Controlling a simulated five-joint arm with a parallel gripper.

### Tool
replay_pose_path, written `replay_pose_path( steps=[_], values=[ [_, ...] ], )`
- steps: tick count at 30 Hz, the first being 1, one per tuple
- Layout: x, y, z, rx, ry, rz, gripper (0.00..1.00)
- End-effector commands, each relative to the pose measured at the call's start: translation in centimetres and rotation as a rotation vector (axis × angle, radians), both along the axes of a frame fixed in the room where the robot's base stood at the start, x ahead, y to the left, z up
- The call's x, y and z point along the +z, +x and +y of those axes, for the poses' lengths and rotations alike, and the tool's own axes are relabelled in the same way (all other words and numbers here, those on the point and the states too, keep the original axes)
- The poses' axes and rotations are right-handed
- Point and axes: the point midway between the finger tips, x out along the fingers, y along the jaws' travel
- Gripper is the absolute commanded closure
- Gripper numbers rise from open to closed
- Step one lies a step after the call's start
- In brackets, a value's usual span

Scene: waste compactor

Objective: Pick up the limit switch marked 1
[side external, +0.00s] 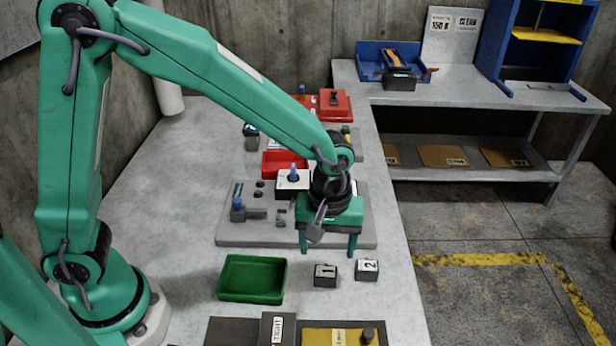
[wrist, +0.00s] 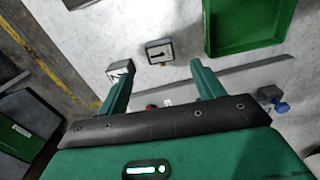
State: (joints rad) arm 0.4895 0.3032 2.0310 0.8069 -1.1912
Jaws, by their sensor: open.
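The limit switch marked 1 (side external: 325,280) is a small dark box with a pale labelled top, standing on the bench. It also shows in the wrist view (wrist: 159,51), beyond the gap between my fingertips. The switch marked 2 (side external: 367,271) stands just to its right; in the wrist view (wrist: 119,69) it is partly behind the left finger. My gripper (side external: 328,252) is open and empty, its fingers pointing down near the front edge of the grey plate. In the side view it appears behind the switches, apart from them.
A green tray (side external: 252,297) stands left of switch 1. The grey plate (side external: 235,240) carries a white box with a blue knob (side external: 293,182) and small parts. A dark block labelled TIGHT (side external: 278,328) and a yellow panel (side external: 325,337) lie at the front. A red bin (side external: 283,158) is farther back.

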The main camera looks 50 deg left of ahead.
Motion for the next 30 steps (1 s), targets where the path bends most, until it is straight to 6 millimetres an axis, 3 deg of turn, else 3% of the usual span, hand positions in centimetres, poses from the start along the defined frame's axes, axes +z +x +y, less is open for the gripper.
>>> replay_pose_path(
  steps=[9, 20, 30],
  values=[
    [-2.3, 0.0, 0.1, -0.001, 0.001, 0.002, 0.33],
    [-3.2, 0.0, 0.1, -0.001, 0.001, 0.002, 0.33],
    [-6.8, 0.0, 0.1, -0.001, 0.002, 0.003, 0.33]
  ],
)
